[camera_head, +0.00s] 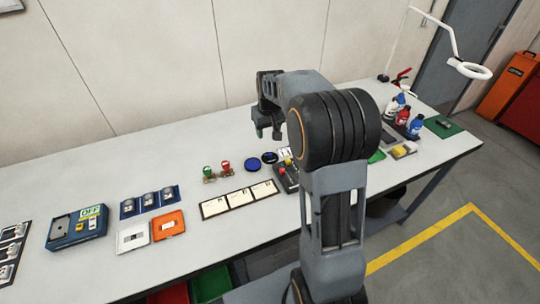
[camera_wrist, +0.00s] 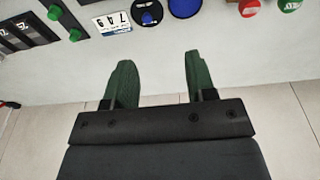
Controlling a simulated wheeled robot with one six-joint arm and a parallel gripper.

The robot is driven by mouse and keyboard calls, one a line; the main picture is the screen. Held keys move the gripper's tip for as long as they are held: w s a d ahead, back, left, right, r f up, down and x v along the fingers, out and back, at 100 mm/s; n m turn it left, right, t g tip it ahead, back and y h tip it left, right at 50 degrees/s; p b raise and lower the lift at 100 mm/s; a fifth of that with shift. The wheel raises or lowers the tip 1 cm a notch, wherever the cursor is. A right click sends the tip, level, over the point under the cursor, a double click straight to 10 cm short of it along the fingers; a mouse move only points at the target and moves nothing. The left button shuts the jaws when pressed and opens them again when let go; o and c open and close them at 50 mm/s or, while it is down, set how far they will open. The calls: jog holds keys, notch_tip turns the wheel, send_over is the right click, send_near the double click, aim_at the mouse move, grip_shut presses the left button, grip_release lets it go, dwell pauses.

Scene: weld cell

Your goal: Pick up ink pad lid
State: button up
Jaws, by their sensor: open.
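Two round blue things lie side by side on the bench. One is a plain blue disc (camera_head: 252,163), which looks like the ink pad lid; it also shows at the top edge of the wrist view (camera_wrist: 185,7), partly cut off. Beside it is a dark round piece with a blue centre (camera_head: 270,157), which looks like the ink pad; it also shows in the wrist view (camera_wrist: 147,13). My gripper (camera_head: 265,132) hangs above the bench behind them. In the wrist view my gripper (camera_wrist: 158,57) is open, with nothing between its green fingers, apart from both round pieces.
Green and red stamps (camera_head: 217,171) stand left of the disc. A row of white cards (camera_head: 240,197) lies in front. A dark tray (camera_head: 287,178) with small coloured parts is to the right. Bottles (camera_head: 402,115) stand farther right. The bench (camera_head: 180,160) behind the stamps is clear.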

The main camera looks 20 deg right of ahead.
send_near(270, 154)
jog(key=f+p, duration=0.1)
jog(key=w+f, duration=0.1)
jog(key=shift+w+d+f+g+p, duration=0.1)
jog(key=shift+d+f+g+p, duration=0.05)
jog(key=shift+f+g+p, duration=0.2)
jog(key=shift+w+f+p, duration=0.2)
jog(key=shift+f+p, duration=0.35)
jog(key=shift+f, duration=1.1)
jog(key=shift+w+f+p, duration=0.15)
jog(key=shift+f+p, duration=0.35)
jog(key=shift+f, duration=1.1)
jog(key=shift+c, duration=0.3)
grip_shut()
